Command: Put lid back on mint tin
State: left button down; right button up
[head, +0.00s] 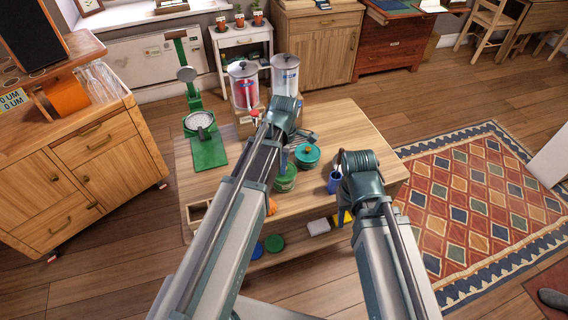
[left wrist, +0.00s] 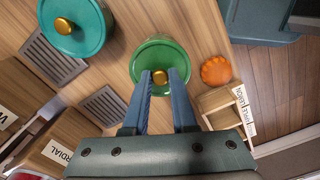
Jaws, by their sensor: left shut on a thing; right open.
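A round green tin (head: 285,180) stands on the wooden table, with its top partly hidden by my left arm in the head view. In the left wrist view a green lid (left wrist: 147,62) with a gold knob (left wrist: 160,77) lies between my left fingers. My left gripper (left wrist: 161,76) is shut on the knob; it also shows above the tin in the head view (head: 284,160). I cannot tell whether the lid touches the tin's rim. My right gripper (head: 342,160) is open near a blue cup (head: 334,182), its fingers mostly hidden by the wrist.
A lidded teal tin (head: 307,155) stands close behind the green one; it also shows in the left wrist view (left wrist: 75,27). An orange thing (left wrist: 215,70) and a small wooden box (left wrist: 215,100) are nearby. A green scale (head: 207,150) and tall canisters (head: 243,88) stand further back. The table's right side is clear.

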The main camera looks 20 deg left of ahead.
pick_arm(q)
jog(key=shift+f, duration=0.1)
dwell(0.7)
jog(key=shift+c, duration=0.8)
grip_release()
jog(key=shift+r+p, duration=3.5)
jog(key=shift+r, duration=0.05)
jog(key=shift+c, duration=0.2)
grip_shut()
